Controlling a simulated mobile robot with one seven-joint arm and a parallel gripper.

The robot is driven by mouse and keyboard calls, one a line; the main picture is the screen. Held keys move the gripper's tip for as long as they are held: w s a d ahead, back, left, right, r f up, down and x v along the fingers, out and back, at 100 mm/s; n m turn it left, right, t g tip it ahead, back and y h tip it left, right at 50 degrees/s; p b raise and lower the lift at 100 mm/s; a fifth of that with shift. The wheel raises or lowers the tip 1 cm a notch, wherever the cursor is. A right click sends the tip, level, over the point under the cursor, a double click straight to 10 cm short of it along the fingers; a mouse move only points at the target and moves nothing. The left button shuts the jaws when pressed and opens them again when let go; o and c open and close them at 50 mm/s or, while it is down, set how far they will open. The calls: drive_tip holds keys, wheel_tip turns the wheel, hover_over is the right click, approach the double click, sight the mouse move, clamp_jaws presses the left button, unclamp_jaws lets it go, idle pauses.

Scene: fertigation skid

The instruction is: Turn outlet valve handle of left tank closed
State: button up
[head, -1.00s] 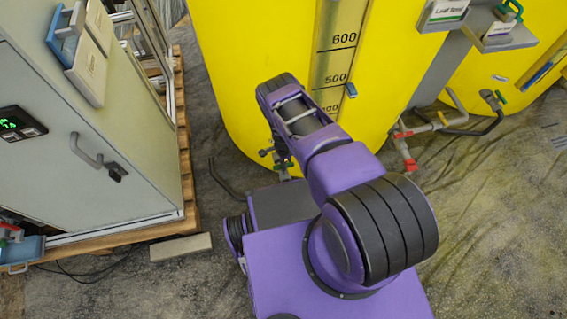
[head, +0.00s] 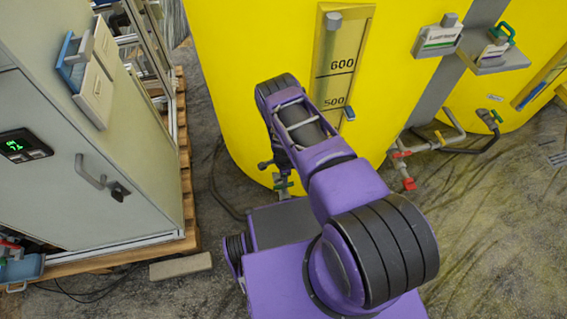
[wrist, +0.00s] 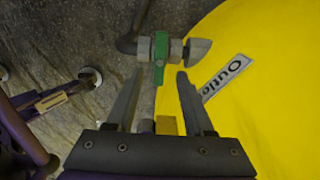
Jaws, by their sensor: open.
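The left tank (head: 255,75) is the large yellow one ahead of me in the head view. Its outlet valve sits low on the front, partly hidden by my arm. In the wrist view the green valve handle (wrist: 160,58) lies ahead of my gripper (wrist: 161,76), lined up with the gap between the two fingers. The handle appears to run crosswise to the grey valve body and pipe (wrist: 143,62). My gripper is open and empty. I cannot tell whether either finger touches the handle. In the head view my arm hides most of the gripper.
An outlet label (wrist: 225,76) is on the tank beside the valve. A dark hose (head: 222,190) curves over the floor. A grey cabinet (head: 90,190) on a wooden pallet stands at left. A second yellow tank (head: 520,95) with red-handled piping (head: 403,155) is at right.

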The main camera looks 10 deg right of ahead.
wheel_tip(320, 180, up, 12)
drive_tip(key=p, duration=0.2)
drive_tip(key=shift+r, duration=0.1)
idle(0.4)
